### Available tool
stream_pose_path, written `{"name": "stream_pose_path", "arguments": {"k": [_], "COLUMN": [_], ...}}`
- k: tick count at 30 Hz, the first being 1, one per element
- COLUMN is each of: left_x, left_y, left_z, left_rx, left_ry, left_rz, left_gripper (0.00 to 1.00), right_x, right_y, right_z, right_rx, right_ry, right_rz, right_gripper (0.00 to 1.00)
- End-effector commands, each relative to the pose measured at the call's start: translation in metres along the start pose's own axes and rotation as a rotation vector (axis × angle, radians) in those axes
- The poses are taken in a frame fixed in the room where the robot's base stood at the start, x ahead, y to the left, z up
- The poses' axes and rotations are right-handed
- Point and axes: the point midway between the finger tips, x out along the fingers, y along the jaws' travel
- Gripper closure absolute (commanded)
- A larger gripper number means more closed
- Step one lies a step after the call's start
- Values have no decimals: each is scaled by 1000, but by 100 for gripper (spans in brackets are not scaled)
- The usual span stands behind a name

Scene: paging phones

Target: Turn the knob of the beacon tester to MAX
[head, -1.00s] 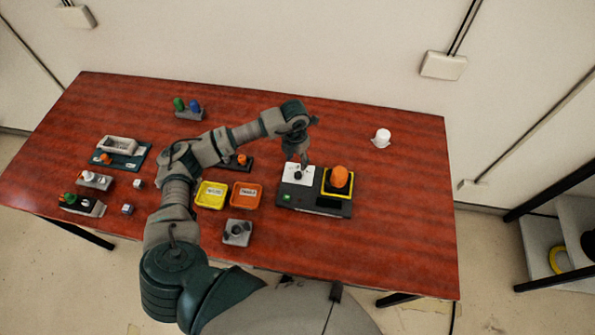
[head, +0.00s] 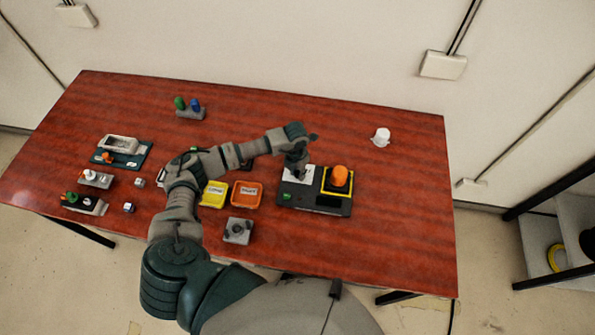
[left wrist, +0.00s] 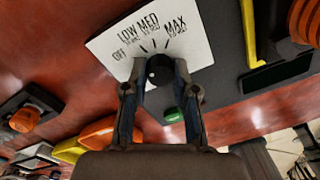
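The beacon tester (head: 315,207) is a dark box on the right part of the table, with a white dial plate, also in the left wrist view (left wrist: 112,48). The plate reads OFF, LOW, MED and MAX around a black knob (left wrist: 159,70). My left gripper (head: 297,172) reaches down onto the plate and hides the knob in the head view. In the left wrist view its two fingertips (left wrist: 159,76) are on either side of the knob, closed in on it. The knob's pointer is too small to read surely. My right gripper is not in view.
An orange beacon (head: 340,176) stands in a yellow-framed bay beside the plate. A green button (head: 287,197) is at the tester's front left. Yellow (head: 213,196) and orange (head: 247,196) trays lie left of it. A white object (head: 381,137) stands behind right.

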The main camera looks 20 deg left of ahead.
Motion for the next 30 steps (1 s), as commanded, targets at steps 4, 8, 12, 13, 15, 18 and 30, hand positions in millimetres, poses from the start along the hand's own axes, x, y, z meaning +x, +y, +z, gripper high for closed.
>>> {"name": "stream_pose_path", "arguments": {"k": [4, 8, 12, 13, 15, 18, 30], "left_x": [0, 0, 1, 1, 2, 2, 4], "left_y": [1, 1, 2, 2, 2, 2, 4], "left_z": [0, 0, 0, 0, 1, 1, 2], "left_rx": [-1, 5, 33, 45, 76, 136, 494], "left_ry": [0, 0, 1, 1, 2, 4, 16], "left_rz": [1, 2, 3, 4, 4, 5, 5], "left_gripper": [100, 100, 100, 100, 100, 100, 100], "right_x": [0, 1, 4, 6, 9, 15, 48], "right_y": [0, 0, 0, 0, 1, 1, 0], "right_z": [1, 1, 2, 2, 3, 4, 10], "right_rx": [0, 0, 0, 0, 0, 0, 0], "right_ry": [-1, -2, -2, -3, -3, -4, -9], "right_rz": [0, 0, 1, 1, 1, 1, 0], "right_gripper": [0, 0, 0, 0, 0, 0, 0]}}
